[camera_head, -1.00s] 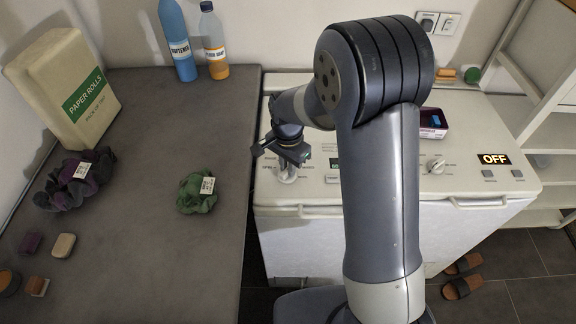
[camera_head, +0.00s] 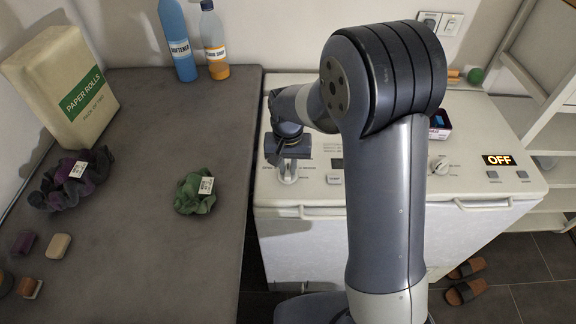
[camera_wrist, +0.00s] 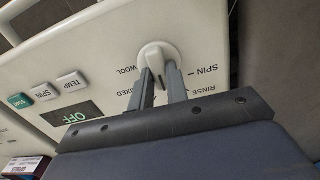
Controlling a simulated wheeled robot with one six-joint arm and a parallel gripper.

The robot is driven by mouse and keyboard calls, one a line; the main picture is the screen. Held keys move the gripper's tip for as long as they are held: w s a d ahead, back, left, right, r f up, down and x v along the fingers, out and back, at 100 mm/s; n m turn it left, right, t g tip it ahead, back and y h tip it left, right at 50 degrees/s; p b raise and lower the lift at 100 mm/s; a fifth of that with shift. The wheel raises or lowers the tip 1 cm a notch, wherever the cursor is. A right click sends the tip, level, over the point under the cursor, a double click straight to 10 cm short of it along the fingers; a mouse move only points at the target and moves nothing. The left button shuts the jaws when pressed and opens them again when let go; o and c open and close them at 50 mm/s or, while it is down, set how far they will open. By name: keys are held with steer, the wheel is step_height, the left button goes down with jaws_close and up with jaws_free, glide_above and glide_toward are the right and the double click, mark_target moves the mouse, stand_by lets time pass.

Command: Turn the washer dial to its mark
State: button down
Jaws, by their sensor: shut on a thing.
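The washer dial (camera_wrist: 153,52) is a white round knob with a raised grip, on the left machine's white panel. The words SPIN, RINSE, WOOL and MIXED are printed around it. My gripper (camera_wrist: 161,78) points down at the panel with its two grey fingers shut on the knob's grip. In the head view the dial (camera_head: 288,178) shows just below my gripper (camera_head: 288,160). The fingers hide part of the knob, and I cannot make out which mark it points to. The washer's display (camera_wrist: 72,115) reads OFF in green.
The panel has TEMP and SPIN buttons (camera_wrist: 72,81) and a green-topped button (camera_wrist: 19,101). A second dial (camera_head: 439,165) and an orange OFF display (camera_head: 497,160) are to the right. A dark counter (camera_head: 140,240) with a green scrunchie (camera_head: 194,194) adjoins on the left.

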mark_target(288, 169)
stand_by(0.3)
steer(key=c, duration=1.4)
jaws_free()
steer(key=shift+r, duration=0.1)
step_height(288, 169, up, 11)
steer(key=shift+f+b, duration=0.15)
steer(key=shift+b, duration=0.25)
step_height(288, 169, down, 11)
steer(key=shift+p, duration=0.4)
